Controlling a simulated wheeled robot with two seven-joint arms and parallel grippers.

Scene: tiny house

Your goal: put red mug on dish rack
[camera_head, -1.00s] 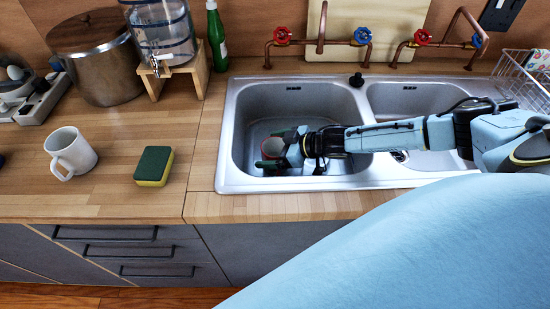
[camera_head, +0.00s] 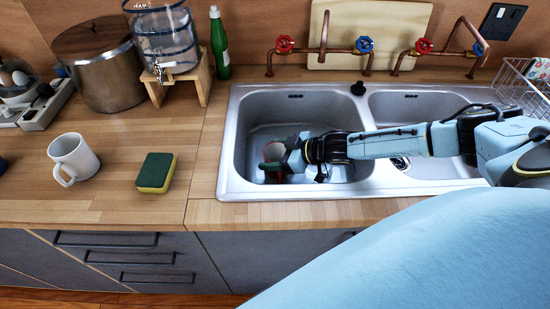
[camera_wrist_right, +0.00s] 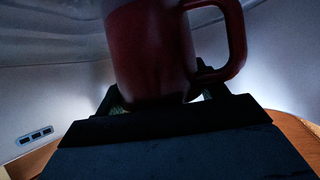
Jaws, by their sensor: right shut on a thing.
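The red mug (camera_head: 274,152) is in the left basin of the sink, mostly hidden behind my right gripper (camera_head: 285,158). In the right wrist view the dark red mug (camera_wrist_right: 150,50) fills the upper middle, with its handle to the right. My right gripper (camera_wrist_right: 165,98) is shut on the mug there, its fingers at the mug's lower part. The wire dish rack (camera_head: 520,85) stands at the right edge of the head view, right of the sink, partly cut off. My left gripper is not in view.
The steel sink (camera_head: 232,165) has two basins. A white mug (camera_head: 80,155) and a sponge (camera_head: 156,172) are on the left counter. A pot (camera_head: 100,80), a water dispenser (camera_head: 165,40) and a green bottle (camera_head: 218,45) stand behind. Copper taps (camera_head: 322,48) stick out behind the sink.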

